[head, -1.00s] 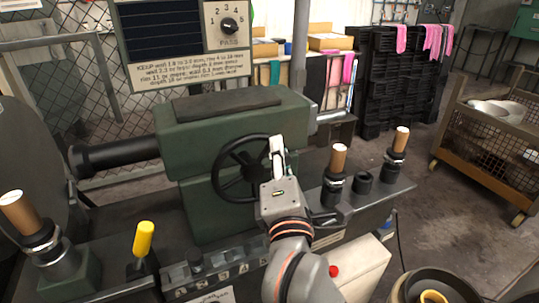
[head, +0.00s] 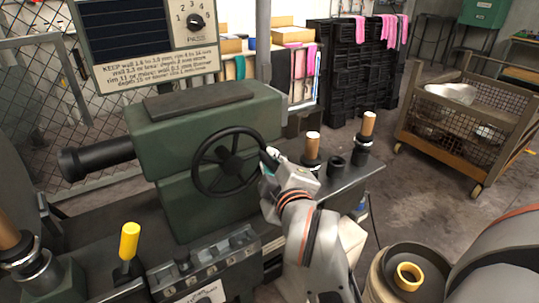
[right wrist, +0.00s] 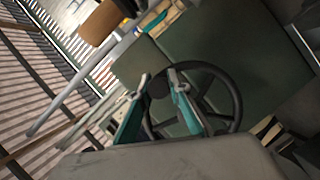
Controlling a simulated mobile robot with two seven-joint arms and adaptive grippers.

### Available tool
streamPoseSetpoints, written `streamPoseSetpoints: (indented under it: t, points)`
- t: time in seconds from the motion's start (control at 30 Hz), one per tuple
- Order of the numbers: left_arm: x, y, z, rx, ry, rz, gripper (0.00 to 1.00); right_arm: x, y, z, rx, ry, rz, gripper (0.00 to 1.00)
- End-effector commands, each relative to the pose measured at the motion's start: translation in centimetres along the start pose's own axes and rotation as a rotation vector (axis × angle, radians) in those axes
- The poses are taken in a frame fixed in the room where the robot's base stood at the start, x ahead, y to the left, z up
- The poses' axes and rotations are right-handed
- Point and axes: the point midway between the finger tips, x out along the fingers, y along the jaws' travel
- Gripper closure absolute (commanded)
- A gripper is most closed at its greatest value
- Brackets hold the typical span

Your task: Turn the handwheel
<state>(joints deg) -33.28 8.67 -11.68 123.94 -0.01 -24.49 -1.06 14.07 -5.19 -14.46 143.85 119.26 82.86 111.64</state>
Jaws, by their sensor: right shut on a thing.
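The handwheel (head: 231,166) is black and spoked, on the front of a green machine housing (head: 205,115). In the head view my right gripper (head: 268,163) is at the wheel's right rim, reaching in from below right. In the right wrist view its two teal fingers (right wrist: 158,82) stand either side of a dark part of the handwheel (right wrist: 238,100) and are shut on it. Whether that part is rim or a handle knob is hard to tell. The gripper hides part of the lower right rim in the head view. My left gripper is not in view.
A yellow-handled lever (head: 129,241) stands at front left of the machine bed. Wooden-topped posts (head: 312,146) stand right of the wheel. A control panel (head: 145,45) hangs above. A round bin with a yellow ring (head: 408,275) is at lower right. A wire cart (head: 468,130) stands beyond.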

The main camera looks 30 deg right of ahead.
Motion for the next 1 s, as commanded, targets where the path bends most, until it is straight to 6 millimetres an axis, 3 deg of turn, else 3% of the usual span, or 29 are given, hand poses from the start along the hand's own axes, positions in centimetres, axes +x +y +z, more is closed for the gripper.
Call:
streamPoseSetpoints:
  t: [0.4,0.97,1.0]
  points:
    - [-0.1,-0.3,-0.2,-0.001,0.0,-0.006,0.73,0.3,-1.4,0.8,0.187,-0.002,-0.079,1.0]
    - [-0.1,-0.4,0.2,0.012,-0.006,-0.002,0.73,0.3,-1.8,0.8,0.216,-0.002,-0.095,1.0]
    - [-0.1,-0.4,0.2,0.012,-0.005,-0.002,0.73,0.3,-1.8,0.8,0.216,-0.002,-0.095,0.8]
